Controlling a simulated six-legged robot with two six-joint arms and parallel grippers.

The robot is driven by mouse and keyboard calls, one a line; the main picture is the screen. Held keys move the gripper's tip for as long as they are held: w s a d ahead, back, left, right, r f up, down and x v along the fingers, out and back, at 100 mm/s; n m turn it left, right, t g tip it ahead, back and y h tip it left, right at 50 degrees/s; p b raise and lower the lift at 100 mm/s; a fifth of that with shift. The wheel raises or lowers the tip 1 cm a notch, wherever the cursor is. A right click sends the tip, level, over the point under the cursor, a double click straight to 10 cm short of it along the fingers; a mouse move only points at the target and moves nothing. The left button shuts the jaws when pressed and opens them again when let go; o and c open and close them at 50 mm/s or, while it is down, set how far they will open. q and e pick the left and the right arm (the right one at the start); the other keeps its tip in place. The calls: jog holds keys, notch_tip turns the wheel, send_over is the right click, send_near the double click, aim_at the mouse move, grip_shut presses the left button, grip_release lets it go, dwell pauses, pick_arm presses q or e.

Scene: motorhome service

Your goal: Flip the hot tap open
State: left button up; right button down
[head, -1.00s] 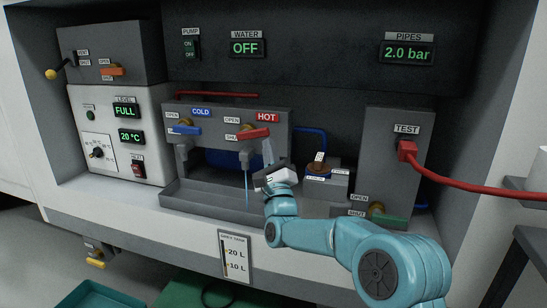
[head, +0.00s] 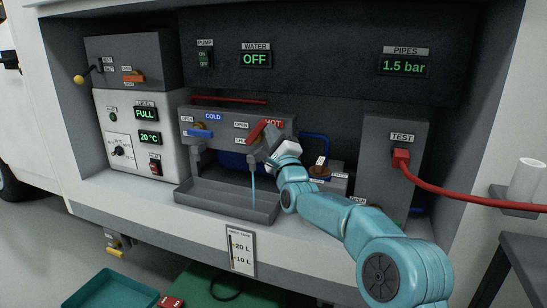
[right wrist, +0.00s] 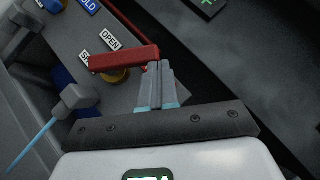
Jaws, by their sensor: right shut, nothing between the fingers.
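The hot tap's red lever (head: 257,131) is under the red HOT label (head: 272,122), tilted up to the right between its OPEN and SHUT marks. A thin blue stream (head: 254,190) runs from the spout below into the trough. My right gripper (head: 268,148) is shut and empty, just right of and below the lever. In the right wrist view the closed fingertips (right wrist: 159,66) are at the free end of the red lever (right wrist: 125,57), seemingly touching it. The HOT label is partly hidden. My left gripper is not in view.
The cold tap's blue lever (head: 201,132) is to the left, lying level. A grey trough (head: 225,205) sits below the taps. The pipes display (head: 404,67) reads 1.5 bar, and the water display (head: 256,60) reads OFF. A red hose (head: 470,195) leaves the TEST port at right.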

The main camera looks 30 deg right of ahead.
pick_arm(q)
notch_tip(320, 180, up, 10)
jog(key=p, duration=0.9)
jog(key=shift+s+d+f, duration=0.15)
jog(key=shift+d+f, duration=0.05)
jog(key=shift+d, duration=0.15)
pick_arm(e)
jog(key=shift+w+a+r+n+g+y, duration=0.45)
jog(key=shift+r+n+g, duration=0.25)
jog(key=shift+n, duration=0.25)
jog(key=shift+w+a+r+n+g+y, duration=0.35)
jog(key=shift+w+r+n+g, duration=0.25)
jog(key=shift+n, duration=0.4)
jog(key=shift+w+a+r+n+g+y, duration=0.4)
jog(key=shift+r+n+g, duration=0.3)
jog(key=shift+n, duration=0.25)
jog(key=shift+r, duration=0.15)
